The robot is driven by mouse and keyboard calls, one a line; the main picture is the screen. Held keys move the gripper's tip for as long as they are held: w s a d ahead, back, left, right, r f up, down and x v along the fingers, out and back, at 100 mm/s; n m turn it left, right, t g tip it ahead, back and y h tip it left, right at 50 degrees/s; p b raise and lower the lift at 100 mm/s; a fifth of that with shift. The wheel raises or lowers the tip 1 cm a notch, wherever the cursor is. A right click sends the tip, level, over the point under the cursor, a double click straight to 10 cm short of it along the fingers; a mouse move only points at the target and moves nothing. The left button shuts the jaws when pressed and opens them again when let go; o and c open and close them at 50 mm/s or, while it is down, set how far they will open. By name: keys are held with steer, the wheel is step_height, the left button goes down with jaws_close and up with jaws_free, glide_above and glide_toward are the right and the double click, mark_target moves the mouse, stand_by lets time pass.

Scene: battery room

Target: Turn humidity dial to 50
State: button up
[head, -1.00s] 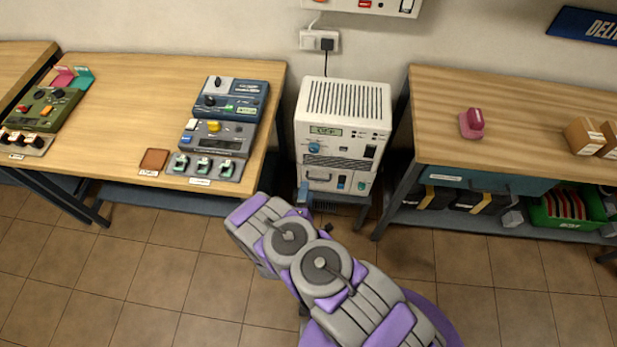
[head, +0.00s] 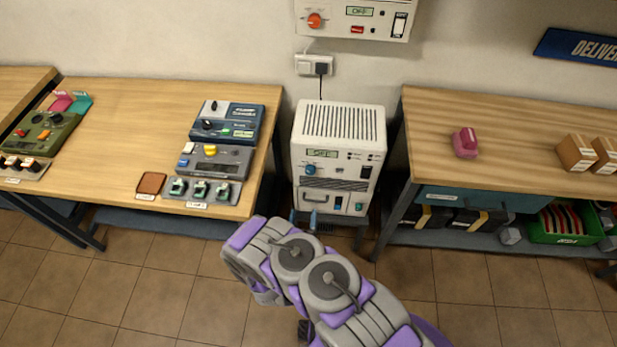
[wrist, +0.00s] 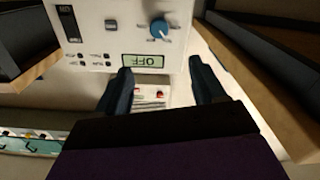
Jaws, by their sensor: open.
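A white floor unit (head: 338,155) stands between the two benches, with a vented top, a small display and a blue dial (head: 310,169) on its front. In the wrist view the unit appears upside down; its display (wrist: 146,60) reads OFF, and the blue dial (wrist: 159,28) with its white pointer mark shows near the top. My gripper (head: 303,219) is low in front of the unit. In the wrist view my gripper (wrist: 163,86) has its two dark fingers wide apart with nothing between them. The fingers are apart from the dial.
A wall panel (head: 354,18) with an orange dial hangs above the unit. The left bench (head: 130,115) carries several control boxes. The right bench (head: 500,125) holds a pink object (head: 465,142) and cartons. The benches flank the unit closely; the floor (head: 440,300) in front is open.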

mark_target(309, 173)
steer(key=w+b, duration=0.1)
steer(key=w, duration=0.4)
steer(key=w+b, duration=0.2)
steer(key=w, duration=0.4)
steer(key=w+b, duration=0.2)
steer(key=w, duration=0.3)
steer(key=shift+w+d, duration=0.35)
steer(key=shift+w, duration=0.05)
steer(key=shift+c, duration=0.4)
steer(key=c, duration=1)
steer(key=shift+r+p, duration=0.15)
steer(key=shift+p, duration=0.35)
steer(key=shift+m+p, duration=0.3)
steer(key=shift+p, duration=0.3)
steer(key=shift+m+p, duration=0.4)
steer(key=shift+p, duration=0.3)
